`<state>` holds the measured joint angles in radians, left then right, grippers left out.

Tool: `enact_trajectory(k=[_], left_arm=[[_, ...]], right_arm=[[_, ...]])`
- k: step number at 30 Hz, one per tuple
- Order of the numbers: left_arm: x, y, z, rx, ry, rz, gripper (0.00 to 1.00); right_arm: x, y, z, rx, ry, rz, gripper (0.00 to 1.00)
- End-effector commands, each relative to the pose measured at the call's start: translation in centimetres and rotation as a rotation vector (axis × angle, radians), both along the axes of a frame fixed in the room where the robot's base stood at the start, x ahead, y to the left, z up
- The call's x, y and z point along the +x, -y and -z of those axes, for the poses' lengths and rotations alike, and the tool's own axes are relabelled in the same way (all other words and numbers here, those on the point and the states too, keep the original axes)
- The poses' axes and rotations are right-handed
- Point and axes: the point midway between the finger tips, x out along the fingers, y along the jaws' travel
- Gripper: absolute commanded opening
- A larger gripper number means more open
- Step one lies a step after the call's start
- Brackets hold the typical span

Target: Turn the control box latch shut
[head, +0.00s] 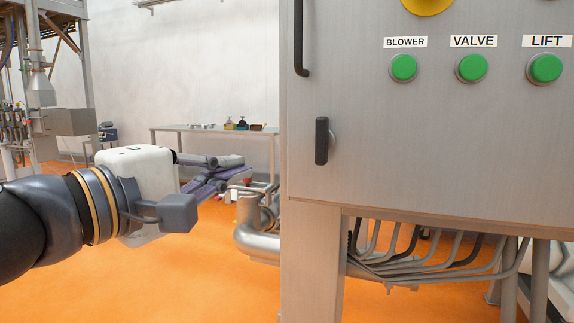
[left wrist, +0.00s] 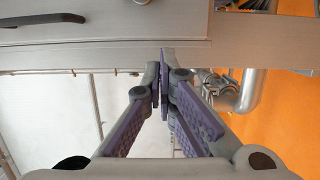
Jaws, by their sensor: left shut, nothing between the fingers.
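The control box (head: 440,150) is a grey metal cabinet at the right of the head view. Its latch (head: 322,141) is a black handle standing upright low on the left of the door front. My left gripper (head: 228,176) is left of the box, apart from the latch, its fingers shut and empty. In the left wrist view the shut fingertips (left wrist: 160,62) appear in front of the grey metal edge. A long black handle (left wrist: 42,19) crosses that view's upper left, probably the door handle. My right gripper is not in view.
A long black door handle (head: 299,38) is above the latch. Green buttons (head: 403,68) line the door. Pipes (head: 258,242) and cables (head: 430,265) run beneath the box. A table (head: 215,128) stands behind. Orange floor (head: 180,285) is open at lower left.

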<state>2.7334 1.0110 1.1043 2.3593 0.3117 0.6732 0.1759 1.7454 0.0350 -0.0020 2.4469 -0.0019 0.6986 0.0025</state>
Motion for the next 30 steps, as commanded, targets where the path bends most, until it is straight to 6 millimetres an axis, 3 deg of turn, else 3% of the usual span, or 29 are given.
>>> enact_trajectory(k=[9,12,18,30], left_arm=[[6.0,3.8,0.4,0.001,-0.006,0.0,0.0],[5.2,5.6,0.1,0.002,-0.002,0.005,0.0],[4.6,7.3,0.1,0.0,-0.002,0.002,0.0],[4.6,7.4,0.1,-0.001,-0.003,0.0,0.0]], right_arm=[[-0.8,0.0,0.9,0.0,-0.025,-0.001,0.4],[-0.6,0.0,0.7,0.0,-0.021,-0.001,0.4],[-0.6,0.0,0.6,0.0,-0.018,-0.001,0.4],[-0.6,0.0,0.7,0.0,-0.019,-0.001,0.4]])
